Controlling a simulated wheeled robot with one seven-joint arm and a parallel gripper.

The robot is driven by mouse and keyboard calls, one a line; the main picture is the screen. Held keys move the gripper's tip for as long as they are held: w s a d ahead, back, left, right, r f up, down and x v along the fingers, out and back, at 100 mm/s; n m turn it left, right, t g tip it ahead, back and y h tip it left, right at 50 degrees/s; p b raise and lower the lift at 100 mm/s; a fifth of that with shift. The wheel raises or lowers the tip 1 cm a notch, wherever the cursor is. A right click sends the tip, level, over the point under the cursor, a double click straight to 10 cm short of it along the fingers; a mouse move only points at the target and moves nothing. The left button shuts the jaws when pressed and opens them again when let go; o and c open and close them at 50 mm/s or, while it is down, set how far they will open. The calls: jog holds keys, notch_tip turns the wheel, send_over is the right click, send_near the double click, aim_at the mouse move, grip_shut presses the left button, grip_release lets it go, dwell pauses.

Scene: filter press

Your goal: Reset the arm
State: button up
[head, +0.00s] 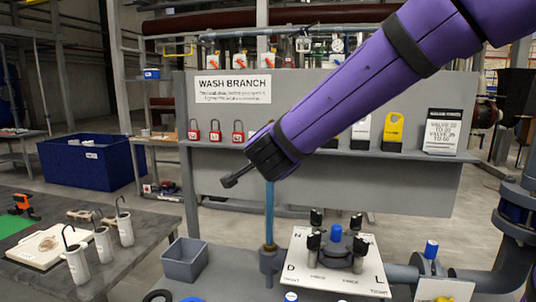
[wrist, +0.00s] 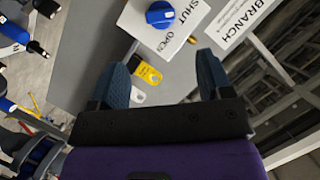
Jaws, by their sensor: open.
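My purple arm (head: 355,85) reaches from the upper right down to the left across the head view, in front of the grey wash branch panel (head: 390,185). My gripper (head: 229,182) is at its lower left end, seen from the side. In the wrist view, the two blue fingers of my gripper (wrist: 163,78) stand wide apart with nothing held between them. Beyond the fingers are a blue knob (wrist: 160,14) on a white shut/open plate and a yellow tag (wrist: 149,74). My arm hides part of the panel and its shelf.
Below my arm stand a vertical blue rod (head: 270,215) and a white plate (head: 304,243) with several dark knobs. Red padlocks (head: 215,132) line the panel shelf. A grey bin (head: 185,259) sits at lower left, near a table (head: 140,232) with white cylinders. Pipes stand at right.

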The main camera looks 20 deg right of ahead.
jog(key=s+d+r+n+g+y, duration=0.2)
jog(key=s+r+n+y, duration=0.1)
jog(key=s+n+y, duration=0.6)
jog(key=s+d+f+n+g+h, duration=0.1)
jog(key=s+d+f+g, duration=0.1)
jog(key=s, duration=0.4)
jog(key=s+d+f+n+g+h, duration=0.1)
jog(key=s+d+f+g+h, duration=0.1)
jog(key=s+d, duration=0.2)
jog(key=s+d+f+n+g+h, duration=0.1)
jog(key=s+d+f+g+h, duration=0.1)
jog(key=s, duration=0.7)
jog(key=shift+d+f+g, duration=0.2)
jog(key=shift+d+g, duration=0.4)
jog(key=shift+d, duration=0.25)
